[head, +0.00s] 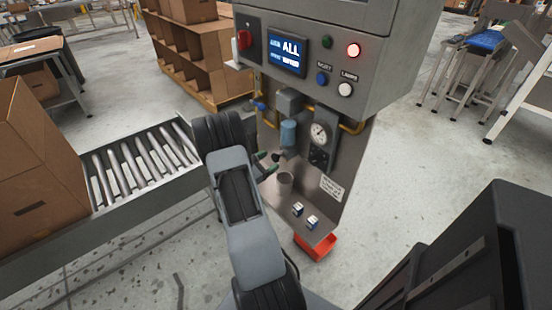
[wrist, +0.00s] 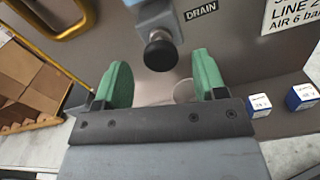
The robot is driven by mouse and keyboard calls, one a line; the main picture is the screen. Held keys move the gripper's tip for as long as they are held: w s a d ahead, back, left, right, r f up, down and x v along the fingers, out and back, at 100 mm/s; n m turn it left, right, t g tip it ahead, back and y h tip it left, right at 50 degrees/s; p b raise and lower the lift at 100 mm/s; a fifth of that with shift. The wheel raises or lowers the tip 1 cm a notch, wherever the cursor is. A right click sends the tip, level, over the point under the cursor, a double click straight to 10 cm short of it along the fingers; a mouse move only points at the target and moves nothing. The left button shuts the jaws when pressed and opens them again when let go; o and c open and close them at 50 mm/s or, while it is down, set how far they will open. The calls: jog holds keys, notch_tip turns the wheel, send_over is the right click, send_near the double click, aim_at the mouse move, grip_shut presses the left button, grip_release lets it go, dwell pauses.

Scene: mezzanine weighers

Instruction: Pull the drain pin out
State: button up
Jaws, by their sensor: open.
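The drain pin shows in the wrist view as a round black knob (wrist: 158,52) under a grey-blue body, beside a plate marked DRAIN (wrist: 201,10). In the head view the dark knob (head: 276,157) is small, below the blue filter bowl (head: 288,134). My gripper (wrist: 162,82) is open, with its two green fingers apart and nothing between them. The knob lies beyond the fingertips, roughly centred on the gap, and appears untouched. In the head view my gripper (head: 265,164) is just left of the knob, partly hidden by my arm.
Two small white-and-blue boxes (head: 304,214) sit at the shelf's front right. A pressure gauge (head: 319,132) and yellow pipes flank the bowl. A red bin (head: 316,248) is below. A roller conveyor (head: 135,170) is left.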

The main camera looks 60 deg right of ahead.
aim_at(274, 159)
jog(key=shift+x, duration=2)
jog(key=shift+c, duration=0.2)
